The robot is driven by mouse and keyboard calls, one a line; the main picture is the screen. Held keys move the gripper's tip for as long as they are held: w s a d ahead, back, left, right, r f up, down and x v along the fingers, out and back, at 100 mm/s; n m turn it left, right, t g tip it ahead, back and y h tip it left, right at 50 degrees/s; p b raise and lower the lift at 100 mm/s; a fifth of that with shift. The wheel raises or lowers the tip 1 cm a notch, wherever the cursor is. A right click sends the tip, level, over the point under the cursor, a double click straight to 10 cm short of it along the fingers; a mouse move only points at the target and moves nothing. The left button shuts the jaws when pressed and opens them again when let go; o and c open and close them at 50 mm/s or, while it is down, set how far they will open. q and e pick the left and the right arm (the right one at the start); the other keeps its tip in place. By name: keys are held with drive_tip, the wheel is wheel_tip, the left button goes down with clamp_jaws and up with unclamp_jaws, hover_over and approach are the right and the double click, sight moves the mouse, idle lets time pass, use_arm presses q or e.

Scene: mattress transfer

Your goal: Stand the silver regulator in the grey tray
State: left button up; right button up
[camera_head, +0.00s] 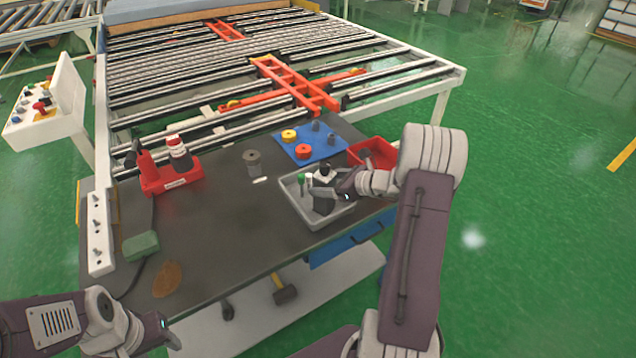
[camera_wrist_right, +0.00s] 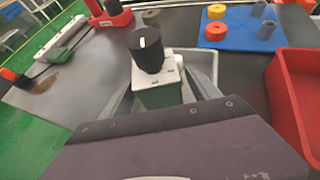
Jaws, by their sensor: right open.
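The silver regulator (camera_head: 325,179) has a black knob on top and a pale metal body. It appears upright inside the grey tray (camera_head: 318,222). In the right wrist view the regulator (camera_wrist_right: 172,66) shows between my finger pads, with a green part low on its body. My right gripper (camera_head: 335,199) is open around it, low in the tray; the regulator's base is hidden. The tray wall also shows in the right wrist view (camera_wrist_right: 207,62). My left gripper (camera_head: 160,332) is at the lower left, away from the tray; its jaws are unclear.
A red bin (camera_head: 384,152) stands right behind the tray. A blue board (camera_head: 325,152) holds rings and grey pegs. A grey cylinder (camera_head: 252,158), a red holder (camera_head: 180,181), a green block (camera_head: 140,246) and a white strip (camera_head: 98,240) are on the table.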

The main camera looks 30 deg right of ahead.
drive_tip(key=v, duration=0.8)
drive_tip(key=shift+s, duration=0.25)
